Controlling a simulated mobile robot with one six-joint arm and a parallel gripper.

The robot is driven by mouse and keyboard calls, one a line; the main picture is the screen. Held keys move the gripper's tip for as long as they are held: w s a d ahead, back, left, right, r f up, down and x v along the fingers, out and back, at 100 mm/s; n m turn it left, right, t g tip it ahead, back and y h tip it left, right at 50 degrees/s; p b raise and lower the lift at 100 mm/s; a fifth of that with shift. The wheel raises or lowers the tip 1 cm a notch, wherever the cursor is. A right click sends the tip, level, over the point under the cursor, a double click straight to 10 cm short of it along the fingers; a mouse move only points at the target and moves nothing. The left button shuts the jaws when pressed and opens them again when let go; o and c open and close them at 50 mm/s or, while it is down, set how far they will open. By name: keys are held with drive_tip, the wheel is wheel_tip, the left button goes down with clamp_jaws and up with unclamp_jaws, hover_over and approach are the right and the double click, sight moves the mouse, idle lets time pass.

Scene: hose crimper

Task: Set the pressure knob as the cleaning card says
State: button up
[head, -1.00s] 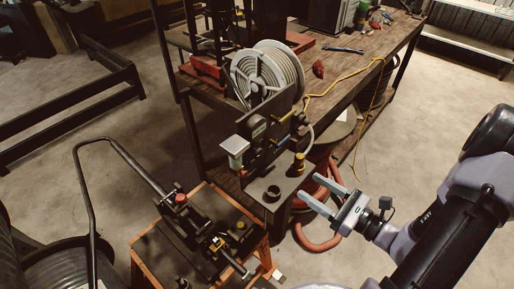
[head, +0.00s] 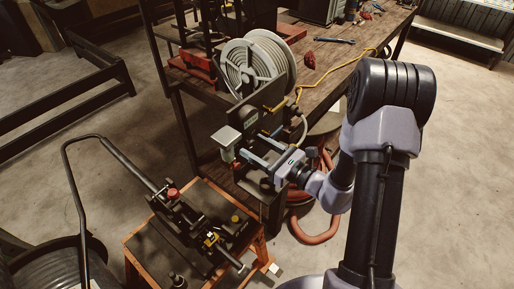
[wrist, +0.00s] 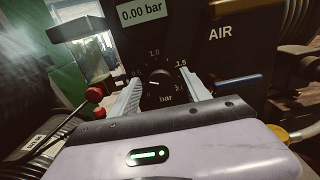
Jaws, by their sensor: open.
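The pressure knob (wrist: 160,80) is a dark round dial on a black panel (wrist: 200,52). Its printed scale shows 1.0 at the top, 1.5 at the right and "bar" below. A small light mark shows on the knob's lower left; its exact reading is hard to tell. A display (wrist: 141,10) above reads 0.00 bar. My gripper (wrist: 163,85) is open, its fingers on either side of the knob in the picture; I cannot tell whether they touch it. In the head view my gripper (head: 252,150) is at the panel's front and hides the knob. I cannot make out a cleaning card.
A yellow fitting (wrist: 303,134) is at the right. The hose reel (head: 257,65) stands on the bench behind. An orange-framed stand (head: 190,235) is at the front.

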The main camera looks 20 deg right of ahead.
clamp_jaws()
